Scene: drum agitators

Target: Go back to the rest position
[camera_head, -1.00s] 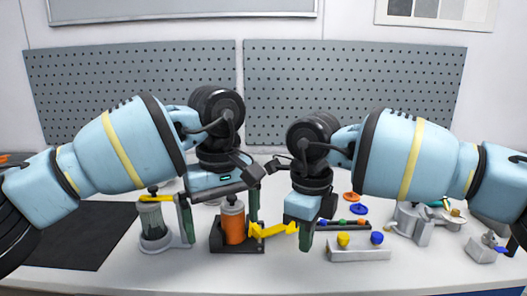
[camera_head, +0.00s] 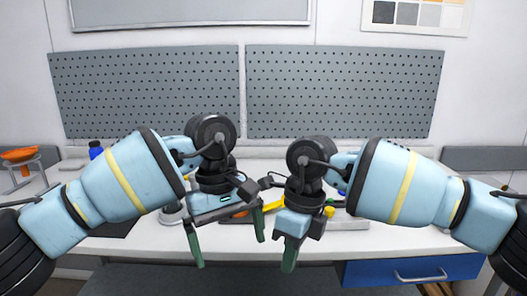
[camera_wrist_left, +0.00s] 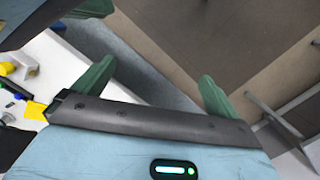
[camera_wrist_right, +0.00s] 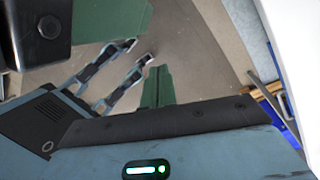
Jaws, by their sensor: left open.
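My left gripper (camera_head: 228,238) is open and empty, its two green fingers apart, in front of the table's front edge. Its spread fingers also show in the left wrist view (camera_wrist_left: 155,90). My right gripper (camera_head: 289,262) is beside it on the right, fingers pointing down and closed together. In the right wrist view its green fingers (camera_wrist_right: 158,85) lie against each other with nothing visible between them. A yellow piece (camera_head: 273,206) shows on the table behind the grippers, touched by neither as far as I can see.
The white table (camera_head: 400,238) lies behind the grippers, its objects largely hidden by my arms. A blue drawer (camera_head: 415,268) is below its edge at right. Grey pegboards (camera_head: 345,92) stand behind.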

